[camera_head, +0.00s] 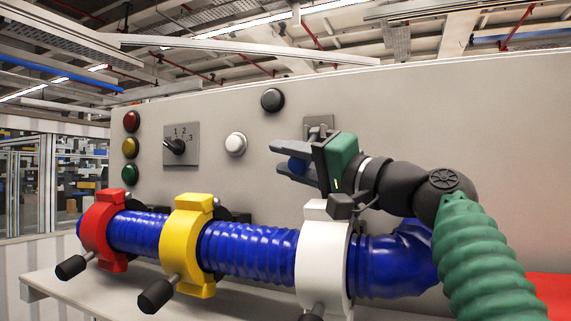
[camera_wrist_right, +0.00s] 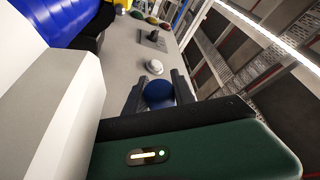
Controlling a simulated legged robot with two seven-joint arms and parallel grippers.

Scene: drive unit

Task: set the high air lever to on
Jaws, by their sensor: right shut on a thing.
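My right gripper (camera_head: 285,160) reaches in from the right in the head view, in front of the grey panel. Its two dark fingers are shut on a round blue knob (camera_head: 297,165). The blue knob (camera_wrist_right: 159,94) also shows between the fingers (camera_wrist_right: 155,92) in the right wrist view. A grey mounting plate (camera_head: 319,122) shows partly behind the gripper; the rest of it and any lever shaft are hidden. No label for the high air lever is readable. My left gripper is not in view.
The panel (camera_head: 420,110) carries a rotary switch (camera_head: 180,145), a white button (camera_head: 236,144), a black button (camera_head: 272,100) and red, yellow and green lamps (camera_head: 130,147). Below, a blue corrugated hose (camera_head: 250,250) runs through red (camera_head: 103,230), yellow (camera_head: 192,245) and white (camera_head: 322,255) clamps with protruding handles.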

